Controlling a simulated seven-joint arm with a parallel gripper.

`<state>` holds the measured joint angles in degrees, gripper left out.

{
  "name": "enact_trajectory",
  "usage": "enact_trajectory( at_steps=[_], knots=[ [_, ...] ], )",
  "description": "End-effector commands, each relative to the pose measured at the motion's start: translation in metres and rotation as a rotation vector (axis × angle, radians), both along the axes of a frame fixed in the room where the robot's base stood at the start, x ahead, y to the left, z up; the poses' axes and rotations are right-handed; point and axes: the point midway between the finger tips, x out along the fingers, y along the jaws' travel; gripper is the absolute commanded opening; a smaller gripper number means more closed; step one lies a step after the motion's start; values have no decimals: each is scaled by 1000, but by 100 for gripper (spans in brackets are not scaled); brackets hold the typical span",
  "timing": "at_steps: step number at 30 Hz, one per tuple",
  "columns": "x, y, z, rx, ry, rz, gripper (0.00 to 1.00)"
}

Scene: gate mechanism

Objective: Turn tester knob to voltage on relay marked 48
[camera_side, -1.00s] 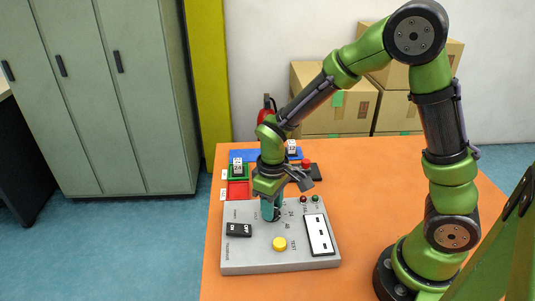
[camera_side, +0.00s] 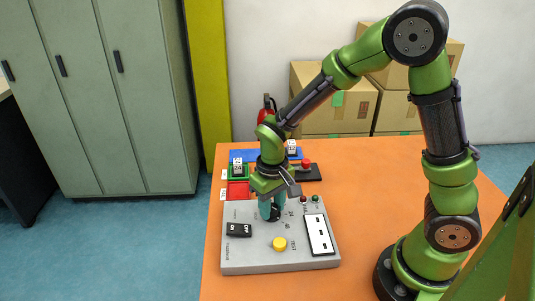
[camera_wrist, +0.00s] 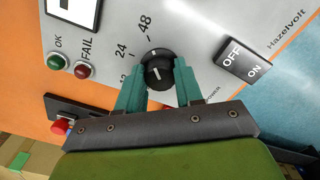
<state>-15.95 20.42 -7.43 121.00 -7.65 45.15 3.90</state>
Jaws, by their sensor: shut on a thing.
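The grey tester (camera_side: 255,255) lies on the orange table. Its black knob (camera_wrist: 158,70) shows in the wrist view beside the labels 12, 24 and 48, with a white line on its top. I cannot tell exactly which label the line meets. My gripper (camera_wrist: 157,88) is shut on the knob, with one teal finger on each side; it points down at the tester in the side view (camera_side: 270,210). A small white-topped block (camera_side: 238,165) stands at the green tray and another (camera_side: 292,147) at the blue tray; their marks are too small to read.
The tester also carries a yellow button (camera_side: 280,244), a black ON/OFF switch (camera_side: 239,230), a white panel (camera_side: 319,235), and red and green lamps.

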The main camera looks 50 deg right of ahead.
Motion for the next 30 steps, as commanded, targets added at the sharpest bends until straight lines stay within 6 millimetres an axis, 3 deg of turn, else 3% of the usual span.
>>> enact_trajectory(
  at_steps=[4, 5, 9, 20, 26, 30],
  knots=[
    [0, 0, 1, 2, -1, -4, 5],
    [0, 0, 1, 2, -1, -4, 40],
    [0, 0, 1, 1, -1, -2, 61],
    [1, 0, 5, 2, -2, 0, 61],
    [1, 0, 37, 2, -7, 1, 61],
    [2, 0, 72, 2, -10, 0, 61]
  ],
)
